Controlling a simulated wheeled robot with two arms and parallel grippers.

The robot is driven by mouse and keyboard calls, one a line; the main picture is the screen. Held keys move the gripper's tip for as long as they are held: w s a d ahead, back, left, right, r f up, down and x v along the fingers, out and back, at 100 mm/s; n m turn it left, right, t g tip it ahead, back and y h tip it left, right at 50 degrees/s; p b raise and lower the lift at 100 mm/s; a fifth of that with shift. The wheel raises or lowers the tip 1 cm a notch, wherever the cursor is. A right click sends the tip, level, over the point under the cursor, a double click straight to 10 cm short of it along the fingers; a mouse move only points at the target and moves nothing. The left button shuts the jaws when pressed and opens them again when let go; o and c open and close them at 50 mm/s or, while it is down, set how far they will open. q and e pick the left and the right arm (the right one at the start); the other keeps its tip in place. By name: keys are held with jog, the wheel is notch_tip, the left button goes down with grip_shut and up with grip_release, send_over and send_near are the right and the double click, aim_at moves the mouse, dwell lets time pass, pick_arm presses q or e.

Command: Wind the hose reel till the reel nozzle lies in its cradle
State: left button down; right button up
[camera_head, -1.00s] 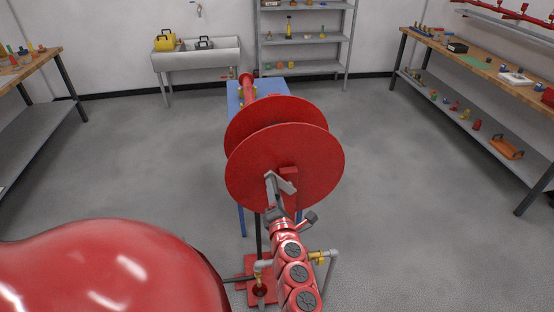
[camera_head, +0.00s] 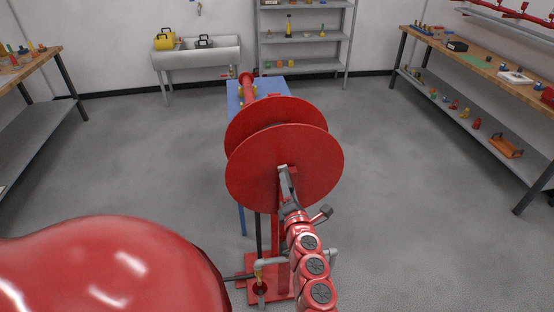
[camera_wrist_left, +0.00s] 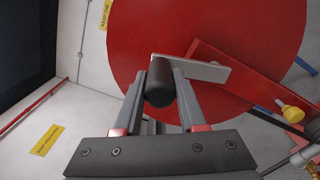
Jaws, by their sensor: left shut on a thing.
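The red hose reel (camera_head: 270,140) stands in the middle of the head view, with two large discs. Its front disc also fills much of the left wrist view (camera_wrist_left: 200,25). A grey crank bar (camera_wrist_left: 200,69) lies across the front of that disc. My left gripper (camera_head: 288,188) is in front of the disc's lower part. In the wrist view it is shut on the dark round crank handle (camera_wrist_left: 160,85), which sits between its fingers. I cannot make out the reel nozzle or its cradle for certain. My right gripper is not in view.
A blue stand (camera_head: 273,87) with a red cylindrical part (camera_head: 246,86) is behind the reel. A red base with pipework (camera_head: 258,284) is below. A sink (camera_head: 197,57) and shelves (camera_head: 300,40) line the back wall. Workbenches stand left and right. Open floor lies on both sides.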

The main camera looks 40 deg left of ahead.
pick_arm(q)
jog(key=shift+d+f, duration=0.15)
jog(key=shift+f, duration=0.05)
jog(key=shift+w+d+r, duration=0.15)
jog(key=shift+w+d, duration=0.1)
jog(key=shift+w, duration=0.1)
jog(key=shift+w+d, duration=0.45)
jog(key=shift+w, duration=0.1)
jog(key=shift+w+d, duration=0.75)
jog(key=shift+w, duration=0.05)
jog(key=shift+f, duration=0.2)
